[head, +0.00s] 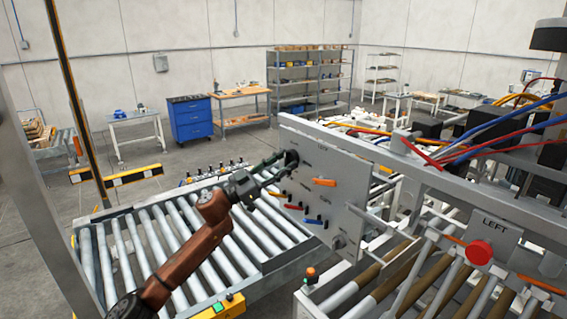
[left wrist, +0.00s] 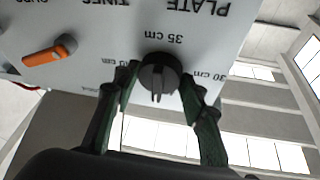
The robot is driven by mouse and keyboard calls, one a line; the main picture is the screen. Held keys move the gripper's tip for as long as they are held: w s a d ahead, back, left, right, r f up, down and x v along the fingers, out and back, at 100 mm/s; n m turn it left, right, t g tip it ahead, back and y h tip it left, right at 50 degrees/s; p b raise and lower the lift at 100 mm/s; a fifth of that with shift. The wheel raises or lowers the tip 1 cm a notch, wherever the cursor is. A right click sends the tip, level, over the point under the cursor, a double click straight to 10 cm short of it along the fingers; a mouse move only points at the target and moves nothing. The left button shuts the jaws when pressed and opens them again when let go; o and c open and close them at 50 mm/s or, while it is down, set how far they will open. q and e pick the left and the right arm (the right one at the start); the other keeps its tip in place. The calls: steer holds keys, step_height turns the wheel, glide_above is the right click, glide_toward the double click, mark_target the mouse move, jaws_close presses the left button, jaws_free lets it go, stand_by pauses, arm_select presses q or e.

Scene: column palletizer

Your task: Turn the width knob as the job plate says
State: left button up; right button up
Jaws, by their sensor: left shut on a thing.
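The width knob (left wrist: 159,72) is a dark round knob on the pale grey panel (left wrist: 100,30), with marks reading 40 cm, 35 cm and 30 cm around it in the left wrist view. A ridge on the knob runs roughly up and down in that view; I cannot tell surely which mark it points to. My left gripper (left wrist: 158,84) has its green-black fingers on both sides of the knob, shut on it. In the head view my left gripper (head: 274,166) reaches the knob (head: 291,158) at the panel's upper left. I cannot make out the job plate's text. My right gripper is out of view.
An orange handle (left wrist: 50,53) sits beside the knob, and more orange and blue handles (head: 315,221) are lower on the panel. A roller conveyor (head: 150,240) lies under my left arm. A red button (head: 479,252) is at the right.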

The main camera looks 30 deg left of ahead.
arm_select(q)
steer(key=shift+r, duration=0.1)
steer(key=shift+w+a+r+m+g+p, duration=0.15)
steer(key=shift+m+g+p, duration=1.15)
steer(key=shift+m, duration=1.85)
steer(key=shift+s+r+m+g+p, duration=0.1)
steer(key=shift+r+m+g+p, duration=0.2)
steer(key=shift+m+g+p, duration=1.9)
steer(key=shift+w+a+r+m+g+p, duration=0.1)
steer(key=shift+r+m+g+p, duration=0.2)
steer(key=shift+m, duration=3.85)
steer(key=shift+f, duration=0.2)
steer(key=o, duration=1.2)
steer(key=shift+c, duration=0.2)
